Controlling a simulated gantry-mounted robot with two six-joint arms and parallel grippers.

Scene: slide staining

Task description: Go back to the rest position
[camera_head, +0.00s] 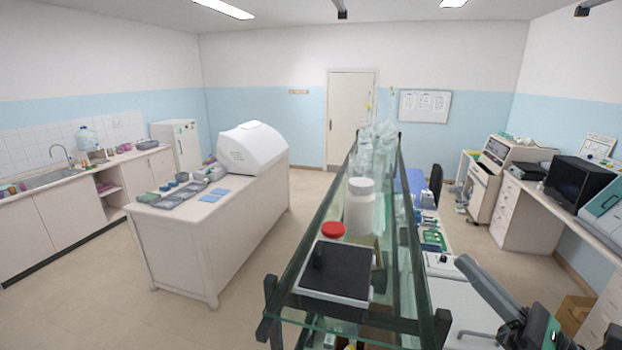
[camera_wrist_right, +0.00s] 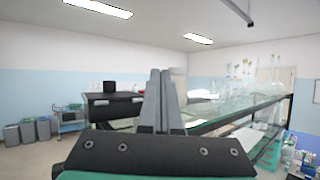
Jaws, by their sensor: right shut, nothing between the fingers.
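My right gripper (camera_head: 464,262) reaches in from the lower right of the head view, to the right of the glass shelf. Its grey fingers are together with nothing between them. In the right wrist view the gripper (camera_wrist_right: 160,75) shows the same closed fingers, pointing up in the picture, with the shelf behind them. My left gripper is in neither view.
A glass shelf (camera_head: 300,255) stands close in front, bearing a black-topped device (camera_head: 337,270), a red-capped jar (camera_head: 333,230), a white bottle (camera_head: 359,208) and glassware. A white island bench (camera_head: 245,225) is left. Open floor (camera_head: 110,290) lies at lower left.

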